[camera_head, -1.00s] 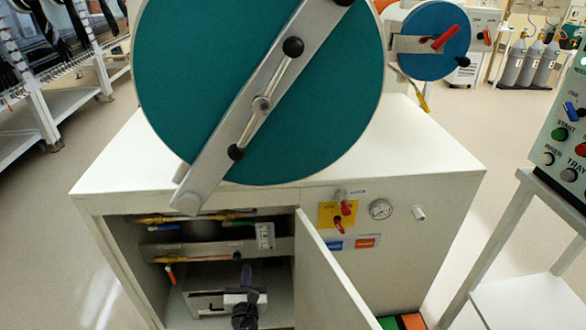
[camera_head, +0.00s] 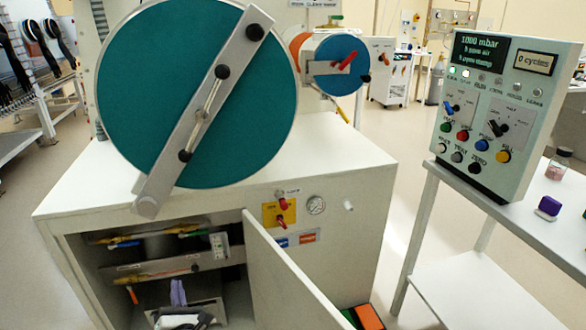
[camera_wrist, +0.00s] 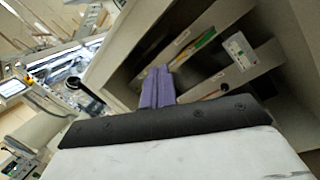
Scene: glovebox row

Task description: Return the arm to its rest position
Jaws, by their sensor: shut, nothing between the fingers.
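My gripper (camera_head: 178,291) shows at the bottom of the head view, in front of the open lower cabinet (camera_head: 87,283). Its purple fingers are together, pointing up toward the cabinet, with nothing between them. In the wrist view my gripper (camera_wrist: 157,85) also shows shut and empty, above a black edge and pale housing. The cabinet's inside (camera_wrist: 215,72), with its colored hoses and white label box, lies beyond the fingers. The head view shows no contact with the cabinet, but the exact gap is hard to judge.
The cabinet door (camera_head: 300,285) stands open to the right of my gripper. A large teal round hatch (camera_head: 150,90) with a metal bar is above. A control panel (camera_head: 487,120) stands on a side table (camera_head: 480,212) at right. Open floor lies between.

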